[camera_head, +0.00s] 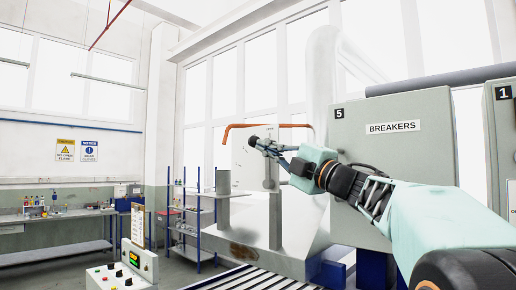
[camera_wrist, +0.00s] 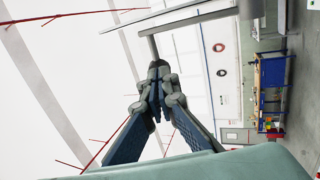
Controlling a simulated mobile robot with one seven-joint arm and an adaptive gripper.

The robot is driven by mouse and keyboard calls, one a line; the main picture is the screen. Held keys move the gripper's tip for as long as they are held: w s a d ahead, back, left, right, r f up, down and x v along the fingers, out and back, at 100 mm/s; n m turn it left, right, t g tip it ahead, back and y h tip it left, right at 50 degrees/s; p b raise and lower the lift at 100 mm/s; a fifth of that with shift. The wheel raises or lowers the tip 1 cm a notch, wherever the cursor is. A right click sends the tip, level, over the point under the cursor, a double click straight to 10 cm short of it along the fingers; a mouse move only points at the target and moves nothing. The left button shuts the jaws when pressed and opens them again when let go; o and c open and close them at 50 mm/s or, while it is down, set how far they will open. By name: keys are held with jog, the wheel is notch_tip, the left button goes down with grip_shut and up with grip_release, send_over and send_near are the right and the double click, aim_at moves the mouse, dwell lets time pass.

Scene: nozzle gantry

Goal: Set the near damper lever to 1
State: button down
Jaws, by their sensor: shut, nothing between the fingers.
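My gripper (camera_head: 254,141) is at the middle of the head view, pointing left with its fingers shut and empty. In the wrist view its closed fingertips (camera_wrist: 158,70) are near the middle. A grey upright post (camera_head: 274,215) stands below my gripper. I cannot read any lever scale or setting, nor tell whether the fingers touch the bar.
A grey cabinet marked BREAKERS (camera_head: 393,150) stands to the right, behind my arm. A white control box with buttons (camera_head: 125,272) is at lower left. A roller conveyor (camera_head: 255,279) is at the bottom. Blue-framed shelves (camera_head: 197,225) and a workbench (camera_head: 55,217) stand farther left.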

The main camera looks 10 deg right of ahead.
aim_at(253, 145)
jog(key=shift+w+a+r, duration=0.15)
jog(key=shift+w+a, duration=0.2)
jog(key=x, duration=0.3)
jog(key=shift+w+a+f, duration=0.2)
jog(key=shift+a+f, duration=0.1)
jog(key=w+a+f+b, duration=0.1)
jog(key=w+a+f, duration=0.1)
jog(key=w+a, duration=0.2)
jog(key=shift+w+f, duration=0.35)
jog(key=shift+w, duration=0.2)
dwell(0.8)
